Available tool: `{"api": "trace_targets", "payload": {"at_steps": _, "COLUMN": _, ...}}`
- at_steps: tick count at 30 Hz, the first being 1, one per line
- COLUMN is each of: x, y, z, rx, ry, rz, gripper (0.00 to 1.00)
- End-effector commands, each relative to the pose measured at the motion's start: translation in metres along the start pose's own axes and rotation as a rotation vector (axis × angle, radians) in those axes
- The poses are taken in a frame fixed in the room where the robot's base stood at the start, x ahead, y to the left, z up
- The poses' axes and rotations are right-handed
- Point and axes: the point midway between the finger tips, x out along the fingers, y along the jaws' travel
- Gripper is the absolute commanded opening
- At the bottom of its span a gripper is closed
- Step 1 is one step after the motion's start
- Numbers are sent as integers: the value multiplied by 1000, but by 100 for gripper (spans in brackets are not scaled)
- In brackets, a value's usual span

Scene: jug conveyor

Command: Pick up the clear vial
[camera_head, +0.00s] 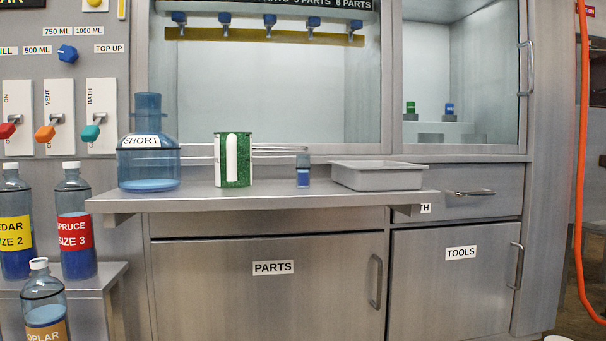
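A small clear vial (303,162) with blue liquid in its lower part stands upright on the grey shelf (265,203), between a green mug and a grey tray. No gripper holds it. My gripper is not in view. Two other small vials, one green (410,112) and one blue (449,111), stand behind the glass of the right cabinet.
A large blue jug (148,160) labelled SHORT, the green mug (232,180) and the grey tray (378,182) share the shelf. Several bottles, including one labelled SPRUCE (75,205), stand at left. An orange hose (580,200) hangs at right.

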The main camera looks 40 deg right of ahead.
Motion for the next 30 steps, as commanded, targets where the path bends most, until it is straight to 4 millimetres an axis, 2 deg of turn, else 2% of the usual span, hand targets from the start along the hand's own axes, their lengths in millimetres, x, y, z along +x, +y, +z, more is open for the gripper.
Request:
{"api": "trace_targets", "payload": {"at_steps": 14, "x": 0, "y": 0, "z": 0, "rx": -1, "ry": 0, "rz": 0, "gripper": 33}}
{"api": "trace_targets", "payload": {"at_steps": 19, "x": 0, "y": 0, "z": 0, "rx": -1, "ry": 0, "rz": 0, "gripper": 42}}
{"api": "trace_targets", "payload": {"at_steps": 26, "x": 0, "y": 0, "z": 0, "rx": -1, "ry": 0, "rz": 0, "gripper": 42}}
{"api": "trace_targets", "payload": {"at_steps": 30, "x": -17, "y": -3, "z": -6, "rx": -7, "ry": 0, "rz": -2, "gripper": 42}}
